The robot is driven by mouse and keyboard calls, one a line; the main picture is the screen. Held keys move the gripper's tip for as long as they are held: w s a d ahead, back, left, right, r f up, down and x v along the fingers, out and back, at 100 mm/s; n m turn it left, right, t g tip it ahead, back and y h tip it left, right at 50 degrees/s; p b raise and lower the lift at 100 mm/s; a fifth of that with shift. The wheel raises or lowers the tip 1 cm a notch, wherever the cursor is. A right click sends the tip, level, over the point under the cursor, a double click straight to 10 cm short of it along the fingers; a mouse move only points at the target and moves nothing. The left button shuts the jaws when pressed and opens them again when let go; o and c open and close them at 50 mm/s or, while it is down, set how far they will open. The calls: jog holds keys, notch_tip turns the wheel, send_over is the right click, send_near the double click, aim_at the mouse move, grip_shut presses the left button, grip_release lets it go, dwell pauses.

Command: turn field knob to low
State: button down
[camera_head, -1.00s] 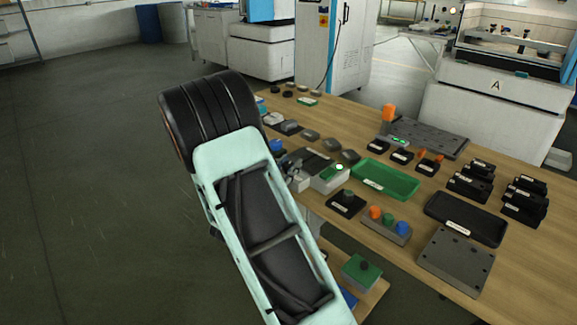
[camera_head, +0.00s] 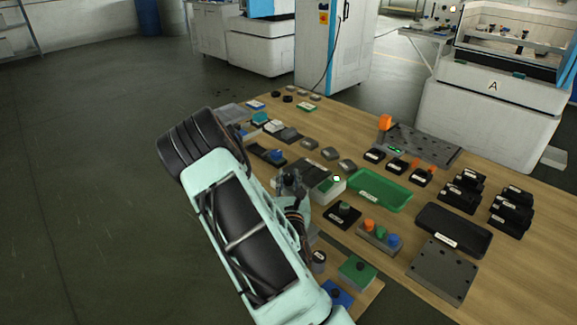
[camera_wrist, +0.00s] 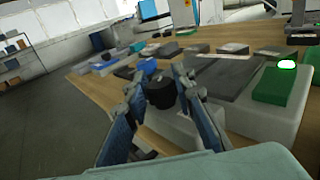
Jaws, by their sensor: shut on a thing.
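A black round knob (camera_wrist: 160,92) stands on a pale grey box (camera_wrist: 185,130) in the wrist view. My gripper (camera_wrist: 160,87) has one finger on each side of the knob and is shut on it. In the head view my gripper (camera_head: 290,182) is low over the table's near edge, left of a green-topped box (camera_head: 330,188) with a lit green lamp. My arm and gripper hide most of the knob's box there. I cannot read the knob's pointer or any low mark.
The green-topped box (camera_wrist: 275,85) stands close to the right of my gripper. A green tray (camera_head: 378,190), a black knob unit (camera_head: 343,213) and a box with coloured buttons (camera_head: 380,236) lie farther right. Several small parts lie behind. Open floor is at left.

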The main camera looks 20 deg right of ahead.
jog(key=shift+r+n+t+y+p, duration=0.2)
jog(key=shift+n+y+p, duration=0.4)
jog(key=shift+p, duration=1.15)
jog(key=shift+r+n+t+y+p, duration=0.1)
jog(key=shift+n+t+y+p, duration=0.2)
jog(key=shift+y+p, duration=0.95)
jog(key=shift+p, duration=1.05)
jog(key=shift+f+n+y+p, duration=0.1)
jog(key=shift+n+y+p, duration=0.15)
jog(key=shift+n+p, duration=0.5)
jog(key=shift+f+n+y+p, duration=0.15)
jog(key=shift+n+y+p, duration=0.4)
jog(key=shift+y+p, duration=1)
jog(key=shift+h, duration=0.25)
jog(key=c, duration=1.6)
grip_release()
